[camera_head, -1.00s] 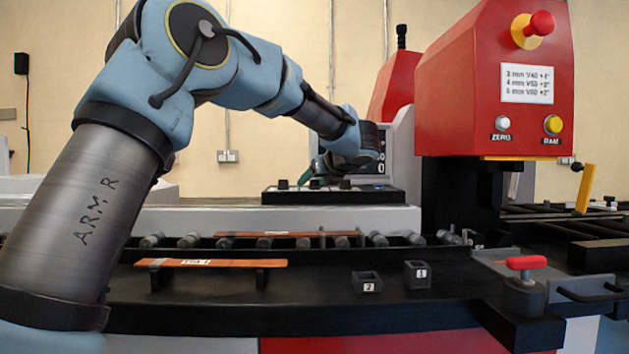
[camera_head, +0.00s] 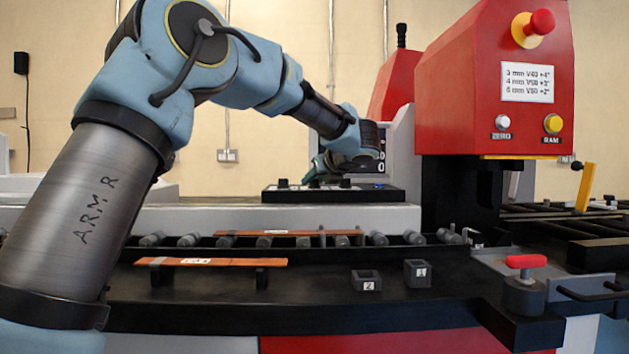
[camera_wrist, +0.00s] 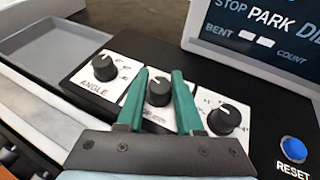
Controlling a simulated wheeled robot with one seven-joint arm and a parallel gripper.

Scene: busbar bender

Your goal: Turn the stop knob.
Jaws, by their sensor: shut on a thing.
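The control panel (camera_head: 375,196) is a black box with white plates. In the wrist view, three black knobs stand in a row on the panel (camera_wrist: 72,80). The left one is the angle knob (camera_wrist: 104,67). The middle one, apparently the stop knob (camera_wrist: 158,91), stands between the two green fingers of my gripper (camera_wrist: 160,76); its label is mostly hidden. My gripper is shut on this middle knob. The right knob (camera_wrist: 223,119) is free, just beside the right finger. In the head view my gripper (camera_head: 322,168) is small and the knob it holds is unclear.
A display (camera_wrist: 255,28) behind the panel reads "STOP PARK". A blue reset button (camera_wrist: 294,150) is at the right end. Copper bars (camera_head: 225,262), two black blocks (camera_head: 367,280) and a red-handled clamp (camera_head: 526,262) are in front. The red press (camera_head: 495,100) stands right.

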